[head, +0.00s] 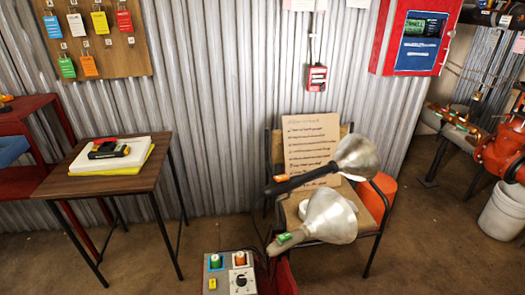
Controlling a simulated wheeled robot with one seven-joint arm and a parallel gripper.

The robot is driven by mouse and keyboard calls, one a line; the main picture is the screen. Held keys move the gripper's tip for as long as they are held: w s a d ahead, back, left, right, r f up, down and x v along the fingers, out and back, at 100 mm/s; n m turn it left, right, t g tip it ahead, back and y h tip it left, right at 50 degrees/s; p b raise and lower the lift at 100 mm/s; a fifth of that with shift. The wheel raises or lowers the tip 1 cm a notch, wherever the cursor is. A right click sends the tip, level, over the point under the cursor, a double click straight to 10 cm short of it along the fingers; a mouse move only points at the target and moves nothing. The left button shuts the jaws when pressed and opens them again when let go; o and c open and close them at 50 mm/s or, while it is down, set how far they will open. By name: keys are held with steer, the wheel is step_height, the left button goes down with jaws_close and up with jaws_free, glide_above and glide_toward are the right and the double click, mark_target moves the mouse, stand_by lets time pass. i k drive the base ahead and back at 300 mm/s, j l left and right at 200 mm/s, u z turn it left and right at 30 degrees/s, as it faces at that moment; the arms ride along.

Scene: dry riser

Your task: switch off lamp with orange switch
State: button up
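A clamp-style lamp with a silver reflector (357,157) and a dark handle lies at the chair. A small orange switch (282,178) sits near the left end of its handle. A second lamp with a silver reflector (329,216) is in front and lower, with a green switch (284,239) on its handle. A grey control box (222,287) at the bottom carries a green knob (215,261), an orange knob (239,259) and a dark dial (240,281). My gripper is not in view.
The chair (376,229) holds a handwritten cardboard sign (312,140). A wooden side table (140,172) stands left, a red cart (25,150) beyond it. An orange bucket (377,197) is behind the chair; a white bucket (503,212) and red valve piping stand right.

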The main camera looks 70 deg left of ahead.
mark_target(281, 178)
steer(key=u, duration=1.4)
